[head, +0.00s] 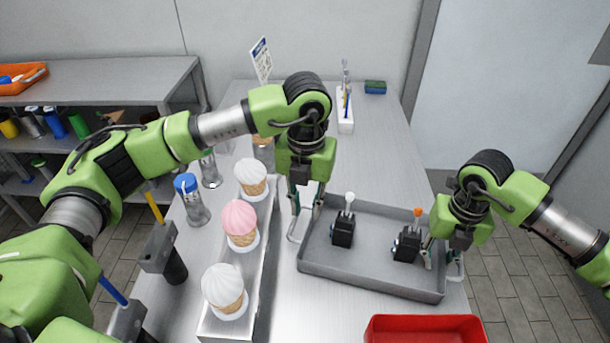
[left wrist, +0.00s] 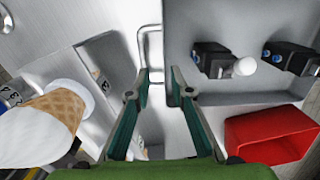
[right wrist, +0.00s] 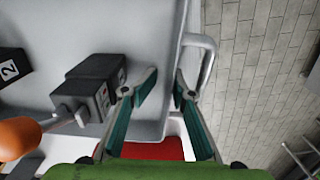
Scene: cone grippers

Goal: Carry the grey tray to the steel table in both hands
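The grey tray (head: 330,265) rests on a brushed metal table (head: 385,140). It has a wire handle at each short end and holds two black blocks, one with a white ball (head: 349,197) and one with an orange tip (head: 418,212). My left gripper (left wrist: 159,74) is open at the left handle (left wrist: 143,50), its tips close to the handle and tray wall. My right gripper (right wrist: 165,76) is open at the right end, its tips about the tray wall beside the right handle (right wrist: 208,58). I cannot tell whether either touches. A second grey-topped shelf table (head: 110,80) stands at the left.
A red bin (head: 425,328) is close in front. A white brush holder (head: 344,112), a sign (head: 261,60) and a sponge (head: 375,87) are further back. An orange bin (head: 22,78) sits on the shelf table.

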